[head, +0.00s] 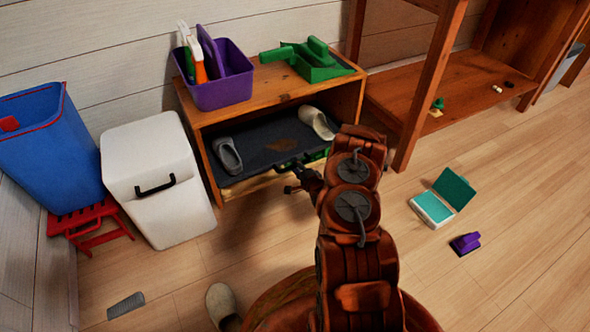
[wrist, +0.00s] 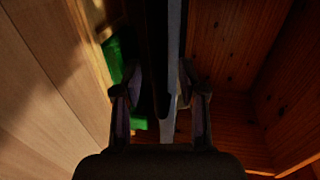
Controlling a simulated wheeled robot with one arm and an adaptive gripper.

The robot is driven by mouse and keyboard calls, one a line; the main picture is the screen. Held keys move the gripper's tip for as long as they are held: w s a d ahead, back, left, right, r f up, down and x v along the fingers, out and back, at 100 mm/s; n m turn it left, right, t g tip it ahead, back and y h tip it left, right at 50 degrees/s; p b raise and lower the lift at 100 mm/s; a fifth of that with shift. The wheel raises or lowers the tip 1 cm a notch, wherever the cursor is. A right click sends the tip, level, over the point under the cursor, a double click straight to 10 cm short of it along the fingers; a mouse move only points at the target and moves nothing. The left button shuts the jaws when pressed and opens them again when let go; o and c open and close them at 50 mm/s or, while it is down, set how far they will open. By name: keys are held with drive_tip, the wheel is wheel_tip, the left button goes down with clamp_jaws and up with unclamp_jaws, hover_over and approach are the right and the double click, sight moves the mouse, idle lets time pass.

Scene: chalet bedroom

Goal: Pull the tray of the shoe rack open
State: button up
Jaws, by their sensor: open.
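The shoe rack (head: 190,112) is an open-fronted wooden box against the wall. Its dark grey tray (head: 262,150) lies inside, with a grey clog (head: 229,157) at the left and a beige shoe (head: 318,122) at the right. My gripper (head: 296,178) is at the tray's front edge, right of its middle; my arm hides part of the rack's right front. In the wrist view my open gripper (wrist: 160,88) has one finger on each side of the dark tray edge (wrist: 163,45). I cannot tell whether either finger touches it.
A purple caddy (head: 222,90) and a green dustpan (head: 318,65) stand on the rack. A green thing (wrist: 138,122) shows beside the tray in the wrist view. A white bin (head: 158,185) stands left. A beige shoe (head: 221,302) lies on the floor near my base.

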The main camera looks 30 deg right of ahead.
drive_tip(key=shift+w+f, duration=0.15)
drive_tip(key=shift+w, duration=0.35)
clamp_jaws()
idle(0.4)
